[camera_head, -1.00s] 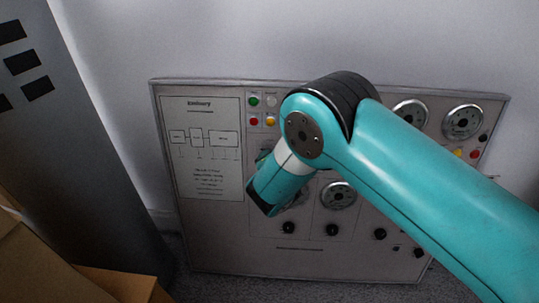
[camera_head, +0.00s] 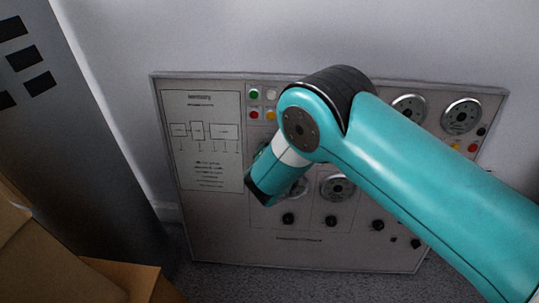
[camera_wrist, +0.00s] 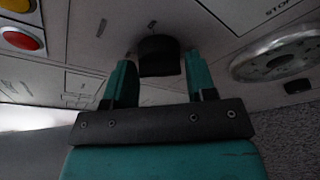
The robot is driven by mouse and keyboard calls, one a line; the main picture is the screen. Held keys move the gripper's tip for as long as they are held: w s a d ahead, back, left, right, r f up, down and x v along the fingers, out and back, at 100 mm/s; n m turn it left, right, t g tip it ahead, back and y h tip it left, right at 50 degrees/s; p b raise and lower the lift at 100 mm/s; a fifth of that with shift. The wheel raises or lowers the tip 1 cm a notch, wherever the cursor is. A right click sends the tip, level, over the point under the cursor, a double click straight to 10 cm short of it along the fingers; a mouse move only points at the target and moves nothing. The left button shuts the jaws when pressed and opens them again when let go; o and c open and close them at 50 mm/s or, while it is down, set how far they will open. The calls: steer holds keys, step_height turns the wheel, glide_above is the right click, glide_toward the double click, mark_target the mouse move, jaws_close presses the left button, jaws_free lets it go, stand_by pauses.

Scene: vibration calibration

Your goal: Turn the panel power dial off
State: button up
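The grey panel (camera_head: 300,253) stands upright against the wall. In the wrist view a black knob (camera_wrist: 159,50) sticks out of the panel face, just past my fingertips. I cannot read a label for it or tell its setting. My gripper (camera_wrist: 161,66) has its two teal fingers apart, one on each side of the knob. Small gaps seem to show beside the knob, and I cannot tell whether either finger touches it. In the head view my arm hides the knob and most of my gripper.
Small black knobs (camera_head: 288,218) and round silver dials (camera_head: 337,187) line the panel. Red and yellow buttons (camera_wrist: 20,38) show left of my gripper in the wrist view. A dark cabinet (camera_head: 75,130) and cardboard boxes (camera_head: 60,265) stand at the left.

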steer(key=shift+o, duration=1)
steer(key=p+v, duration=0.1)
steer(key=v, duration=1.6)
steer(key=shift+s, duration=0.25)
